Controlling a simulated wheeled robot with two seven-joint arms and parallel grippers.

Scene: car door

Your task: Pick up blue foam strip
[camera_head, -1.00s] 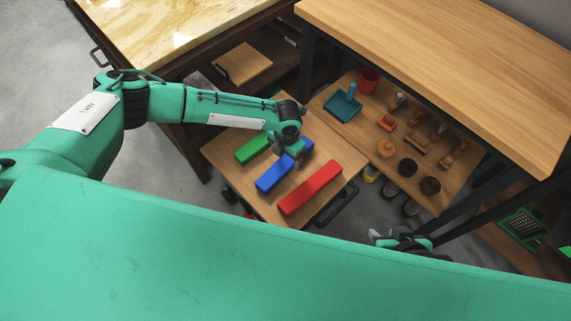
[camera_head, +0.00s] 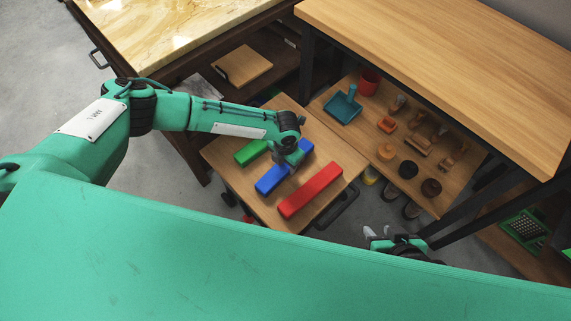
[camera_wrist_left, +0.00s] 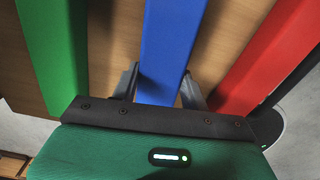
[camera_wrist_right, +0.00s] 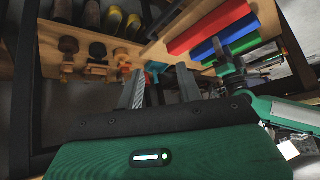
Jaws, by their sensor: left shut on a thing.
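The blue foam strip (camera_head: 271,180) lies on a small wooden board between a green strip (camera_head: 251,152) and a red strip (camera_head: 310,189). My left gripper (camera_head: 291,170) is over the middle of the blue strip. In the left wrist view its fingers stand on both sides of the blue strip (camera_wrist_left: 168,45) and are shut on it. The green strip (camera_wrist_left: 55,50) and red strip (camera_wrist_left: 272,55) lie clear of the fingers. My right gripper (camera_head: 385,237) is away at the lower right. In the right wrist view its fingers (camera_wrist_right: 162,82) stand apart with nothing between them.
The wooden board (camera_head: 225,150) has a black handle (camera_head: 338,206) at its right. A low shelf to the right holds a teal dustpan (camera_head: 343,104), a red cup (camera_head: 369,81) and several stamps and tools. A wooden tabletop (camera_head: 450,70) overhangs that shelf.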

